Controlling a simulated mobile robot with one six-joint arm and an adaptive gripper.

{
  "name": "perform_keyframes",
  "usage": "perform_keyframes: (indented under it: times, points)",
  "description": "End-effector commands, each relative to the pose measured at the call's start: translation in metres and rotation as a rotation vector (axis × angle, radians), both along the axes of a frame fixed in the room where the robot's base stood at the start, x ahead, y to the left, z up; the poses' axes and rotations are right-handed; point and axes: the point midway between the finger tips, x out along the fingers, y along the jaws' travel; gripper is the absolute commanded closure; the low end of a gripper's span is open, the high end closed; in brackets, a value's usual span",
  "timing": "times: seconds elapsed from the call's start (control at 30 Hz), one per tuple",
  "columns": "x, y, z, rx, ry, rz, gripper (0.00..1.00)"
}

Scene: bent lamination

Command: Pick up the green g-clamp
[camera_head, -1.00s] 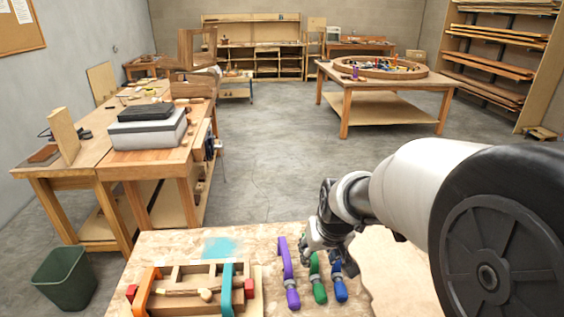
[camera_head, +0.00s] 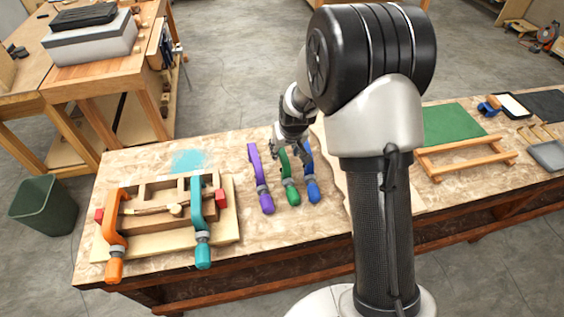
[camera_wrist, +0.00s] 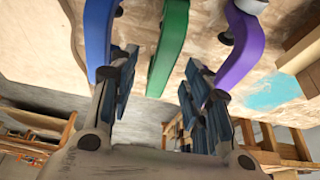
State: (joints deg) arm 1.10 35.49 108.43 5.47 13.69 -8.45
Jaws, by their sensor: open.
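The green g-clamp (camera_head: 288,176) lies on the workbench between a purple clamp (camera_head: 261,180) and a blue clamp (camera_head: 311,183). My gripper (camera_head: 290,150) is at the far end of the green clamp and partly hides it. In the wrist view my gripper (camera_wrist: 160,85) is open and empty. The green clamp (camera_wrist: 169,45) shows there in the gap between the fingers, with its end near the fingertips. The blue clamp (camera_wrist: 99,35) is by the left finger and the purple clamp (camera_wrist: 238,50) by the right finger. I cannot tell whether the fingers touch them.
A wooden frame (camera_head: 150,232) held by an orange clamp (camera_head: 115,235) and a teal clamp (camera_head: 197,225) is on the left of the bench. A green mat (camera_head: 452,124) and a wooden rack (camera_head: 465,158) lie to the right. A bin (camera_head: 43,207) stands on the floor.

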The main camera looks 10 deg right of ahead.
Motion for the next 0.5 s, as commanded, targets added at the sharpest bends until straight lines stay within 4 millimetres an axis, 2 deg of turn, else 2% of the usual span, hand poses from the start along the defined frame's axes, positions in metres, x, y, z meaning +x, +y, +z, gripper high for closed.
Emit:
perform_keyframes:
  times: [0.23,0.5]
  points:
    - [0.005,0.002,-0.014,0.000,0.001,0.001,0.56]
    - [0.018,0.005,-0.051,0.000,0.000,-0.001,0.56]
